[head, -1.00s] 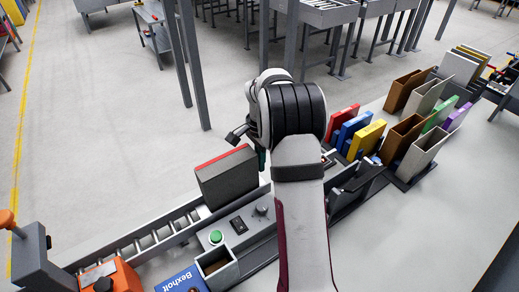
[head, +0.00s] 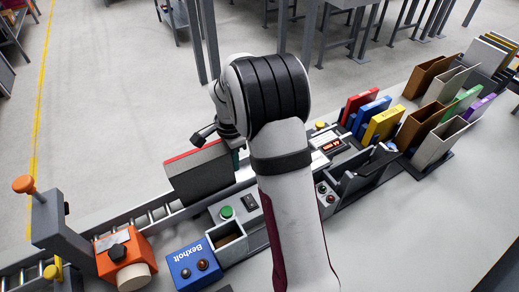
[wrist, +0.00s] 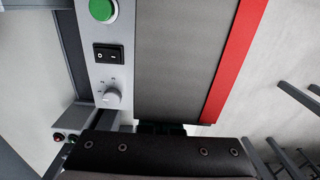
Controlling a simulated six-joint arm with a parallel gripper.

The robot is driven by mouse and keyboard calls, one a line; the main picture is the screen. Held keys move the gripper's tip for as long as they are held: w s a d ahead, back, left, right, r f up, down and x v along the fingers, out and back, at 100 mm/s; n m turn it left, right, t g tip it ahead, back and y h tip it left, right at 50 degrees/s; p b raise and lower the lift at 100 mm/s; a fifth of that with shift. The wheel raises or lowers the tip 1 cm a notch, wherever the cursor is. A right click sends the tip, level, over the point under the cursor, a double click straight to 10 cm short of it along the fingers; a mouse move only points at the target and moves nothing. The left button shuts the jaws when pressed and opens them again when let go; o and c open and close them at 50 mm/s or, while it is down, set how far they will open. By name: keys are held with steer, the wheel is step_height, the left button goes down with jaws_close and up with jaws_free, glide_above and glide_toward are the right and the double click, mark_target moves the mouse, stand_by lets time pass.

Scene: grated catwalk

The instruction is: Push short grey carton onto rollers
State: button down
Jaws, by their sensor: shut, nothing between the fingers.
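The short grey carton (head: 200,174) has a red top edge and stands in the roller lane behind the control panel. The rollers (head: 152,219) show to its left, running toward the lower left between rails. The carton's base is partly hidden by the near rail, so I cannot tell how much of it rests on rollers. My gripper (head: 238,160) is at the carton's right end, largely hidden by my wrist. In the wrist view the carton (wrist: 185,60) fills the middle, and my gripper's dark shut fingertips (wrist: 160,128) are right at its near end, apparently touching it.
A panel with a green button (head: 226,212) and an open-topped box (head: 228,240) sit beside the lane. A blue Bexholt box (head: 194,266), an orange device (head: 124,256) and a grey post with an orange knob (head: 50,220) stand left. Upright folders (head: 385,122) stand right.

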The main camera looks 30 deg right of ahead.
mark_target(216, 169)
steer(key=a, duration=0.5)
steer(key=shift+a, duration=0.15)
step_height(216, 169, up, 10)
steer(key=shift+f, duration=0.2)
steer(key=shift+s+r, duration=0.1)
steer(key=shift+r, duration=0.2)
steer(key=s+a+n, duration=0.2)
steer(key=s+n, duration=0.2)
steer(key=s, duration=0.5)
steer(key=s+a+n+y, duration=0.1)
steer(key=s+n, duration=0.3)
steer(key=s, duration=0.6)
steer(key=s+a+r+n, duration=0.1)
steer(key=s+a+n, duration=0.2)
steer(key=s, duration=0.6)
steer(key=shift+s+a+n+y, duration=0.3)
steer(key=shift+s+n+y, duration=0.1)
steer(key=shift+n, duration=0.4)
